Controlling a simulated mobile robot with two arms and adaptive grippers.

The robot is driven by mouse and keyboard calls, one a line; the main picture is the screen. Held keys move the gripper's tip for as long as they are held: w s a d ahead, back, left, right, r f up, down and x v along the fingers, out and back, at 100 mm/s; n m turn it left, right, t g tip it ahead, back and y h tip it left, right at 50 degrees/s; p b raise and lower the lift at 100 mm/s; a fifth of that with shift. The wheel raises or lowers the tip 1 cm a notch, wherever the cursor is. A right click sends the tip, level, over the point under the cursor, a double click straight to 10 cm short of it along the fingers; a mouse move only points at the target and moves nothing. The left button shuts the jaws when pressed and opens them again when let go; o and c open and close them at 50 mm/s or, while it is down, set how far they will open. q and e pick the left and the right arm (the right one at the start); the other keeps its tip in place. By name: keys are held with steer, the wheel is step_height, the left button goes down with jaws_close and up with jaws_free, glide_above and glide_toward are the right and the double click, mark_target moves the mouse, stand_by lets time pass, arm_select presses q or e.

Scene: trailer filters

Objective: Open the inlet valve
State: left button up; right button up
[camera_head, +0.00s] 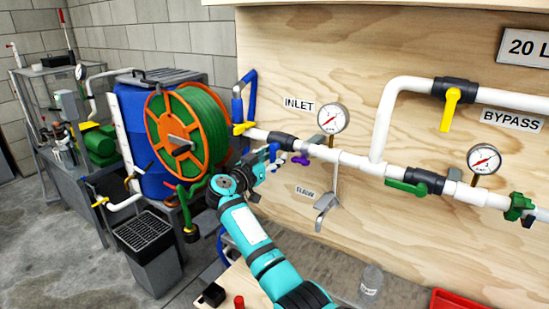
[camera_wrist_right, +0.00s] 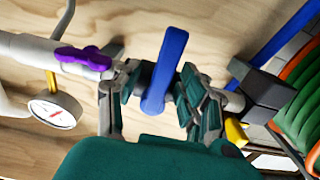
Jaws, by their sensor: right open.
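My right gripper (camera_head: 264,163) is at the handle. In the right wrist view the blue handle (camera_wrist_right: 165,70) stands between the two spread fingers of my right gripper (camera_wrist_right: 157,88). The fingers are open, with a gap visible beside the handle; whether either finger touches it I cannot tell. My left gripper is not in view.
A purple handle (camera_head: 300,160) is close right of the blue one. A pressure gauge (camera_head: 332,118) stands above the pipe. A yellow handle (camera_head: 242,128) and the green hose reel (camera_head: 191,130) are left. A bottle (camera_head: 371,280) and red tray (camera_head: 470,299) are below.

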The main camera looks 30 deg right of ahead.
steer(key=shift+c, duration=1.1)
jaws_close()
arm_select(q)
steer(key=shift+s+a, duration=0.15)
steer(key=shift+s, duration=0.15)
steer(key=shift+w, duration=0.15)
